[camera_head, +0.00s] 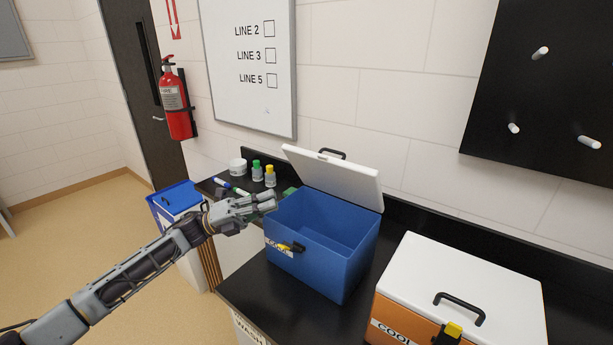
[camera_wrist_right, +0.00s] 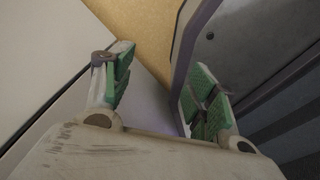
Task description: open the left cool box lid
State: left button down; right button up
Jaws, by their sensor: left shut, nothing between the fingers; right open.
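The left cool box (camera_head: 318,238) is blue and stands on the black counter. Its white lid (camera_head: 335,178) is raised and leans back, so the box is open and its inside looks empty. A yellow and black latch (camera_head: 291,247) shows on its front. My left gripper (camera_head: 270,200) is shut and empty at the box's upper left corner, near the lid's left end; I cannot tell whether it touches. My right gripper (camera_wrist_right: 160,95) is open in the right wrist view, with green finger pads and nothing between them. It does not show in the head view.
An orange cool box (camera_head: 455,290) with a shut white lid stands to the right. Bottles with green (camera_head: 256,171) and yellow (camera_head: 270,176) caps, a white tub (camera_head: 237,167) and markers lie behind my left gripper.

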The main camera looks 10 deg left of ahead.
pick_arm(q)
jog(key=p, duration=0.3)
send_near(332, 166)
jog(key=s+d, duration=0.2)
jog(key=d, duration=0.1)
jog(key=w, duration=0.1)
jog(key=w+r, duration=0.1)
jog(key=w+d+p, duration=0.1)
jog(key=shift+d+r, duration=0.1)
jog(key=shift+r, duration=0.2)
jog(key=shift+w, duration=0.1)
pick_arm(e)
jog(key=shift+s+a+r, duration=0.4)
jog(key=shift+a+r, duration=0.05)
jog(key=shift+r, duration=0.2)
jog(key=shift+s+a+r, duration=0.4)
jog(key=shift+r, duration=0.3)
jog(key=shift+s+a+r, duration=0.4)
jog(key=shift+a+r, duration=0.05)
jog(key=shift+r, duration=0.2)
pick_arm(q)
jog(key=shift+w+r, duration=0.1)
pick_arm(e)
jog(key=shift+r, duration=0.15)
